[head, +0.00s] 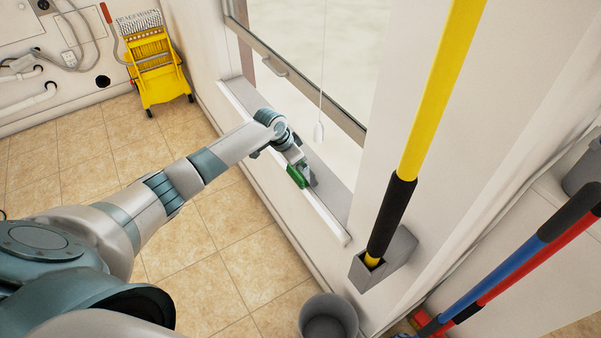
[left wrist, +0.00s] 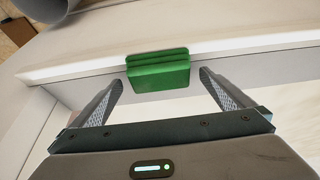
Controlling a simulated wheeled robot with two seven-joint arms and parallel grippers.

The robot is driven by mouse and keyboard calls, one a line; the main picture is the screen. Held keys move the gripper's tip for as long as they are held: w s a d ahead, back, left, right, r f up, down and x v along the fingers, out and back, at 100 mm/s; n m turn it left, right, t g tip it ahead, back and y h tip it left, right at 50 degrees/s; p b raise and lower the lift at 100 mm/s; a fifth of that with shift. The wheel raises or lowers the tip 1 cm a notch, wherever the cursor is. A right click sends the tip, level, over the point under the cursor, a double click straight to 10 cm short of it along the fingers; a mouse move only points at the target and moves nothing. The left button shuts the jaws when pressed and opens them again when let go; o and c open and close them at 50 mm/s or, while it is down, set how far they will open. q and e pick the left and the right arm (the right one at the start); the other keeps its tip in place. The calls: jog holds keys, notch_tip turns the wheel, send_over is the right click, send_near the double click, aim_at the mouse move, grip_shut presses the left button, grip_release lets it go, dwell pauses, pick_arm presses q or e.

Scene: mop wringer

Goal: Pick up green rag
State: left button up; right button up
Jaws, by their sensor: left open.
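The green rag (head: 298,177) is a small folded block on the window sill (head: 330,222). In the left wrist view the rag (left wrist: 158,72) sits at the sill's edge, ahead of my gripper and roughly centred between its fingers. My left gripper (head: 303,178) reaches over the sill at the rag. In the left wrist view the left gripper (left wrist: 160,82) is open, with one finger on each side and a visible gap to the rag. My right gripper is not in view.
A yellow mop wringer bucket (head: 160,85) stands on the tiled floor at the back left. A yellow pole (head: 425,110) stands in a grey wall holder (head: 385,262) right of the sill. A grey bin (head: 328,318) is below. A pull cord (head: 319,130) hangs by the window.

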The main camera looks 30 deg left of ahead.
pick_arm(q)
jog(key=shift+w+f, duration=0.1)
jog(key=shift+f, duration=0.15)
jog(key=c, duration=1.1)
jog(key=shift+r, duration=0.1)
notch_tip(320, 180, up, 10)
jog(key=shift+f, duration=0.1)
dwell(0.4)
